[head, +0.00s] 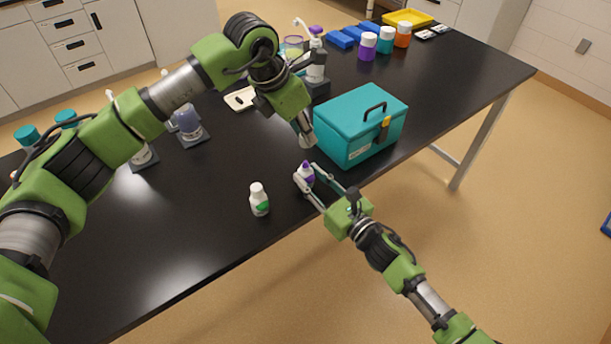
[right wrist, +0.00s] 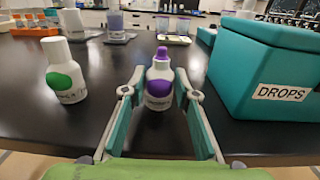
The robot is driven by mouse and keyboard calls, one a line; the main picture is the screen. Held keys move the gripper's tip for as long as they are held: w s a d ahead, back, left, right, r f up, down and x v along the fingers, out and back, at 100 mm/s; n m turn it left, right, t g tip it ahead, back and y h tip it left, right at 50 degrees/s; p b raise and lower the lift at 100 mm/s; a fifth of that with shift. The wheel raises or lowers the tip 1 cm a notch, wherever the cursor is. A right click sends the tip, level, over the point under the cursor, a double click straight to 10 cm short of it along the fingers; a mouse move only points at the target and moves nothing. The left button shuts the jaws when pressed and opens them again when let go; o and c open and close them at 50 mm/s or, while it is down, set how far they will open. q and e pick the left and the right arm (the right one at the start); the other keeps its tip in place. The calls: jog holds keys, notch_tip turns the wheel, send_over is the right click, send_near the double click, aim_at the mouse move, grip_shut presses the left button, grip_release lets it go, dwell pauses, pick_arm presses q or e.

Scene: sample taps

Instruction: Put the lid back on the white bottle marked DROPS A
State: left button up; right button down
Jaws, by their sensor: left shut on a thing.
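A small white bottle (right wrist: 159,92) with a purple spot and a narrow purple top stands upright on the black table. In the head view the same bottle (head: 306,176) stands near the front edge. My right gripper (head: 308,180) is open around it; in the right wrist view its fingers (right wrist: 160,80) flank the bottle with small gaps. A white bottle (right wrist: 66,76) with a green spot and white top stands left of it, also in the head view (head: 259,200). The lettering on both is too small to read. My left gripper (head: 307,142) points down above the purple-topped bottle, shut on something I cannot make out.
A teal box (head: 345,125) labelled DROPS stands close right of the purple-topped bottle. Several dispensers and lidded jars (head: 367,46) stand further back. The table front left of the green-spotted bottle is clear.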

pick_arm(q)
send_over(306, 162)
jog(key=shift+s+a+f, duration=0.1)
jog(key=shift+a+f, duration=0.05)
jog(key=shift+f, duration=1.1)
jog(key=shift+a+f, duration=0.15)
jog(key=shift+f, duration=1.1)
jog(key=shift+f, duration=0.9)
jog(key=shift+f, duration=0.6)
jog(key=m+g, duration=0.1)
jog(key=m, duration=0.2)
jog(key=m+g, duration=0.1)
jog(key=m, duration=0.2)
jog(key=shift+h, duration=0.4)
jog(key=m+g, duration=0.1)
jog(key=m, duration=0.1)
jog(key=m+g, duration=0.1)
jog(key=m, duration=0.2)
jog(key=shift+w, duration=0.35)
jog(key=shift+m+g, duration=0.4)
jog(key=shift+m, duration=0.6)
jog(key=shift+a, duration=0.1)
